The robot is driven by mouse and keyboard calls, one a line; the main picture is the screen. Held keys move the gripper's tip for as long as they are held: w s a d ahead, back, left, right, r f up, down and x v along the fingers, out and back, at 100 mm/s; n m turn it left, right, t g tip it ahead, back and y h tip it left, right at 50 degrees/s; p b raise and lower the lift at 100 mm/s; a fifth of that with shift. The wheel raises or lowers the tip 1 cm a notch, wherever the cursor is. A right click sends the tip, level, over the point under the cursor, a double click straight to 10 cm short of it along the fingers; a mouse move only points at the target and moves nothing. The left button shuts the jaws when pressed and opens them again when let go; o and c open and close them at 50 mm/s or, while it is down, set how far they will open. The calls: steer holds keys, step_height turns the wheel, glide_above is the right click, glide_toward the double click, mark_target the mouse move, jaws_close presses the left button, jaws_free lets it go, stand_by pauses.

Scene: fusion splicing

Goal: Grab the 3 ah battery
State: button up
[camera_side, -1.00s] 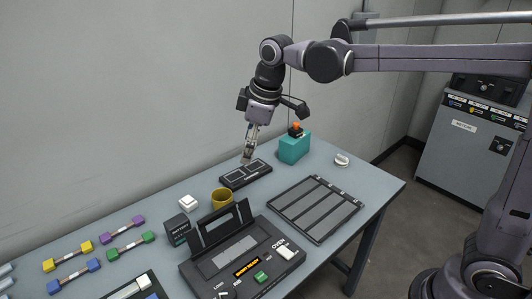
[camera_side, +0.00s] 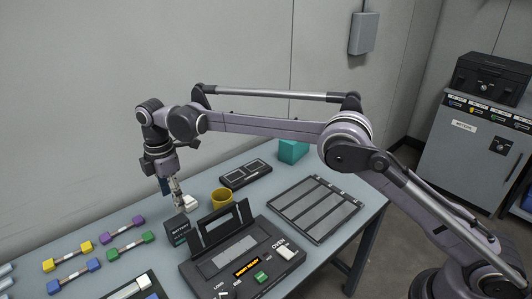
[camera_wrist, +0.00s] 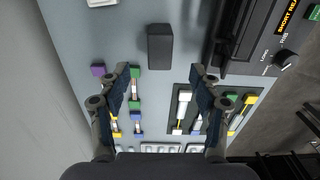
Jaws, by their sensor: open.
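The battery (camera_side: 180,229) is a dark grey block with a label on its front, standing upright on the table left of the black splicer. In the wrist view the battery (camera_wrist: 160,47) shows from above, beyond my fingers and near the middle. My gripper (camera_side: 178,205) is just above and behind the battery in the side view. In the wrist view my gripper (camera_wrist: 163,72) has its two fingers wide apart, with nothing held between them. I cannot read a capacity on the battery label.
The splicer (camera_side: 240,262) with its raised lid is close to the battery's right. Fibre pieces with coloured ends (camera_side: 124,237) lie to the left. A slotted grey tray (camera_side: 315,208) lies at right.

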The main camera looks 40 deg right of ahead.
mark_target(176, 221)
step_height(176, 221, down, 6)
steer(key=shift+a+r, duration=0.1)
steer(key=shift+r, duration=0.05)
steer(key=shift+a+f, duration=0.15)
steer(key=shift+f, duration=1.15)
steer(key=shift+a+f, duration=0.1)
steer(key=shift+f, duration=1.2)
jaws_close()
